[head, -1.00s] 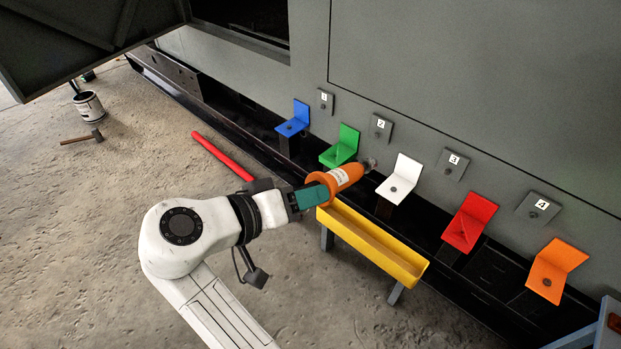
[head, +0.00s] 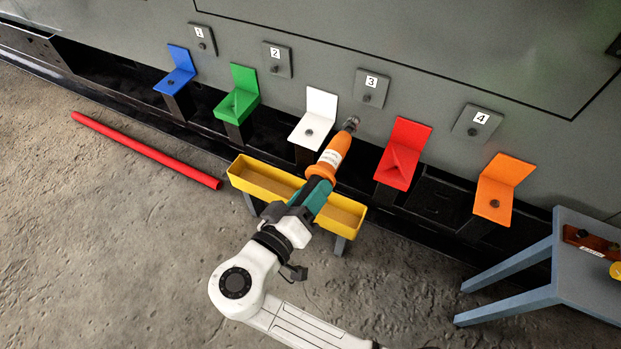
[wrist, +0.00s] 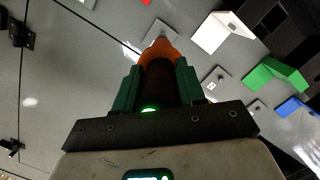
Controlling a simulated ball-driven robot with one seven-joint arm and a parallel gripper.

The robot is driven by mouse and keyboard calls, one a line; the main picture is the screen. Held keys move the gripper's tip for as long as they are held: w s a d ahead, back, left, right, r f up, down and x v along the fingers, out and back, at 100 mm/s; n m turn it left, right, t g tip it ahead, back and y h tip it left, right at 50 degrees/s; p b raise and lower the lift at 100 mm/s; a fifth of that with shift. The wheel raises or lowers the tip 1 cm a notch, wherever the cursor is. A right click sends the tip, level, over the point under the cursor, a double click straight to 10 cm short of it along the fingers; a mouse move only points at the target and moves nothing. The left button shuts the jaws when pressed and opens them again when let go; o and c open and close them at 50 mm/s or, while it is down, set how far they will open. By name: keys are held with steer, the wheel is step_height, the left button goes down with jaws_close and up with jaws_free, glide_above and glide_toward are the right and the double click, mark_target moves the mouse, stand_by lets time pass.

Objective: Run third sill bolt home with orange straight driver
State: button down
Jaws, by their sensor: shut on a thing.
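My gripper (head: 317,196), with teal fingers, is shut on the orange straight driver (head: 331,158). The driver points up and away toward the wall; its grey tip shows between the white and red brackets, below plate 3 (head: 371,87). I cannot tell that the tip touches anything. In the wrist view the driver (wrist: 158,51) extends from the fingers, its tip over a grey plate. The white bracket (head: 319,104), third from left on the sill, has a dark bolt head (head: 308,132) on its lower face. Plate 3 has a dark bolt below its label.
Blue (head: 177,67), green (head: 241,88), red (head: 407,142) and orange (head: 505,178) brackets line the dark sill. A yellow trough (head: 262,179) stands below the driver. A blue-grey table (head: 580,265) is at right. A red bar (head: 145,150) lies on the open floor.

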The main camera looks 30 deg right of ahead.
mark_target(332, 158)
steer(key=shift+d+f, duration=0.1)
steer(key=shift+d, duration=0.2)
steer(key=shift+w+r+x, duration=0.15)
steer(key=shift+x, duration=1.2)
steer(key=shift+w+r+x, duration=0.1)
steer(key=shift+x, duration=1.25)
steer(key=shift+w+d, duration=0.2)
steer(key=shift+w, duration=0.1)
steer(key=shift+w+a+r, duration=0.1)
steer(key=shift+w+r, duration=0.15)
steer(key=shift+r, duration=0.15)
steer(key=shift+b+x, duration=0.45)
steer(key=shift+x, duration=0.7)
stand_by(3.1)
